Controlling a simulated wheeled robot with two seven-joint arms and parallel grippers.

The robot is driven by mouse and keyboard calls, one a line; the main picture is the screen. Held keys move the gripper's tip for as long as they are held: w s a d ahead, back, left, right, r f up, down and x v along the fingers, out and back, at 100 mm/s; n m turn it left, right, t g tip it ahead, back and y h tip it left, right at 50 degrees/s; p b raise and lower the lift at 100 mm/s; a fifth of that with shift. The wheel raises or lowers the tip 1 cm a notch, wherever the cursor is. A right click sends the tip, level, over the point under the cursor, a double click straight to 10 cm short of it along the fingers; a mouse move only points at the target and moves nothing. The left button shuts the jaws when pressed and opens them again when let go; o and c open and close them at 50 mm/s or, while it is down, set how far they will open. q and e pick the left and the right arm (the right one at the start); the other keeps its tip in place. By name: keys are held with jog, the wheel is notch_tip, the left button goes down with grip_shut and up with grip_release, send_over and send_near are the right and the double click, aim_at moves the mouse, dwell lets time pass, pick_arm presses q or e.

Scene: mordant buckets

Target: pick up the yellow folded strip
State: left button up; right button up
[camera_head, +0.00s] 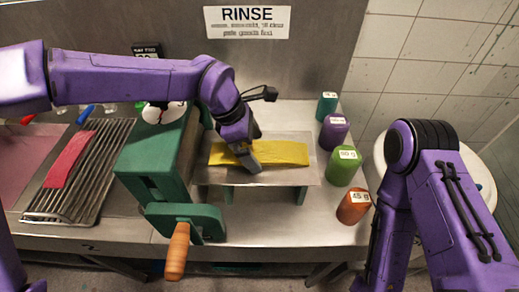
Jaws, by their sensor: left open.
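The yellow folded strip (285,153) lies lengthwise on a raised grey metal plate (305,177) with green legs. My left gripper (250,163) reaches down over the left part of the strip and hides a bit of it. Its jaws are open. I cannot tell whether the fingers touch the strip. My right arm stands at the right side, and its gripper is not in view.
A green hand-cranked device (150,165) with a wooden handle (177,252) stands left of the plate. Labelled weights, such as the green one (342,168), line the right edge. A red strip (69,160) lies on a rack (98,170) at left.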

pick_arm(q)
jog(key=shift+a, duration=0.1)
jog(key=c, duration=1.1)
jog(key=shift+r, duration=0.1)
